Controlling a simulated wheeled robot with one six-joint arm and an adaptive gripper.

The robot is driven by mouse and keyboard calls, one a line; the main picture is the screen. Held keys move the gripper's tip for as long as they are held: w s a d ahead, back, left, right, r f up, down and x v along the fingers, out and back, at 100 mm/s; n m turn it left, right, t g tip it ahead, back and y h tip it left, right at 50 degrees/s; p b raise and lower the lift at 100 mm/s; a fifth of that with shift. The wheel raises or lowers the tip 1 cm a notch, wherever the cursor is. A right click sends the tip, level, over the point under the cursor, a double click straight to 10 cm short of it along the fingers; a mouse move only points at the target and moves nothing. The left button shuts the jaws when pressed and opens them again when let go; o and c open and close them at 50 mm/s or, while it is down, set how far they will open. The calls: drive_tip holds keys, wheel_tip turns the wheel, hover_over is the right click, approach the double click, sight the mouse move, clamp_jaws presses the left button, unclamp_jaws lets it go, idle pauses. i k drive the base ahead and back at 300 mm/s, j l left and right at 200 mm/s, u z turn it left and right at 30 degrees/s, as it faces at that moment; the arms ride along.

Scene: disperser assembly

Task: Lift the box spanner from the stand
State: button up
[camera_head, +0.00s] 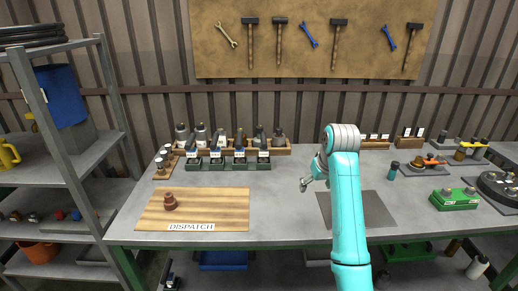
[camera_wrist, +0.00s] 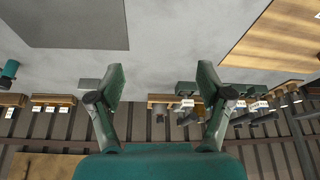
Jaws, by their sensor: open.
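My gripper (camera_head: 307,184) is above the middle of the bench in the head view, to the left of the teal arm. In the wrist view my gripper (camera_wrist: 161,75) has its two green fingers wide apart with nothing between them. I cannot single out the box spanner or its stand for certain; the tools and parts are too small to tell. Small labelled wooden stands (camera_head: 410,140) are at the back right of the bench, apart from my gripper. Part of the bench behind my arm is hidden.
A grey mat (camera_head: 375,209) lies under my arm. A teal bottle (camera_head: 393,170) and green block (camera_head: 453,199) stand right.

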sight(264, 152)
drive_tip(key=i+j, duration=0.35)
drive_tip(key=i, duration=0.2)
drive_tip(key=i+j, duration=0.35)
drive_tip(key=i, duration=0.2)
